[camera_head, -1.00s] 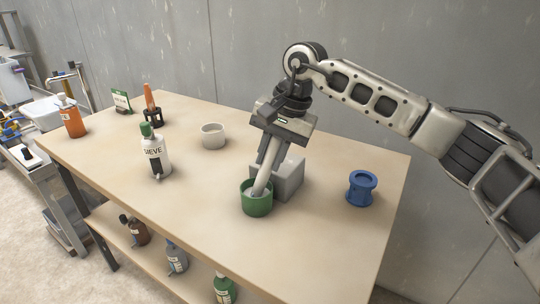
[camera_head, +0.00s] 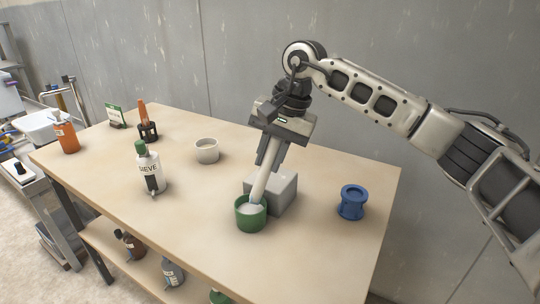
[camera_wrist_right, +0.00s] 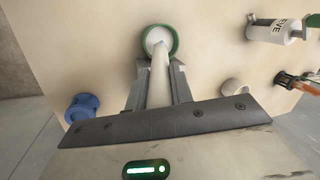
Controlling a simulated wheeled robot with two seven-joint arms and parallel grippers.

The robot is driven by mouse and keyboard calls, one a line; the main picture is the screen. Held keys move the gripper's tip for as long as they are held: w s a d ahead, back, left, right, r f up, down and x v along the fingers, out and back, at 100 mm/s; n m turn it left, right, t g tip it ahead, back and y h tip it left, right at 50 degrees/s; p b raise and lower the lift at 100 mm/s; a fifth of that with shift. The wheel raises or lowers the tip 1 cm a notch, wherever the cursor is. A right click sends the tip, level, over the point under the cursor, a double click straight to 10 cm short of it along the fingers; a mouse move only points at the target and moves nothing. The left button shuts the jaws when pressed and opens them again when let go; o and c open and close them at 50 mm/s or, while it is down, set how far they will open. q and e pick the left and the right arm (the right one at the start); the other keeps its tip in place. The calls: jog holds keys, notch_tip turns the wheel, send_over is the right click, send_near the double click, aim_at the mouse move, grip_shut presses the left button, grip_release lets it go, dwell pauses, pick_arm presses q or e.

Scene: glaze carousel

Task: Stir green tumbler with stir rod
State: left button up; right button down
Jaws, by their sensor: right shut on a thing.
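The green tumbler (camera_head: 251,218) stands upright near the front of the table, with whitish contents inside; it also shows at the top of the right wrist view (camera_wrist_right: 174,34). My right gripper (camera_head: 268,160) is above it, shut on the pale stir rod (camera_head: 263,183). The rod (camera_wrist_right: 159,78) runs down between the fingers, tilted, and its lower end is inside the tumbler's mouth. The rod's tip is hidden in the contents. My left gripper is not in view.
A grey block (camera_head: 288,193) stands right behind the tumbler. A blue spool-like piece (camera_head: 352,202) stands to the right. A white cup (camera_head: 207,151), a SIEVE bottle (camera_head: 149,170), an orange tool in a black holder (camera_head: 148,131) and an orange bottle (camera_head: 66,137) stand left.

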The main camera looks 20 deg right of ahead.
jog(key=shift+r+p, duration=1.8)
jog(key=shift+r, duration=0.8)
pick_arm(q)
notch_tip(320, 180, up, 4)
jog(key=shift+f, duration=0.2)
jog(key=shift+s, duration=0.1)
pick_arm(e)
jog(key=shift+s+f, duration=0.1)
jog(key=shift+f, duration=0.05)
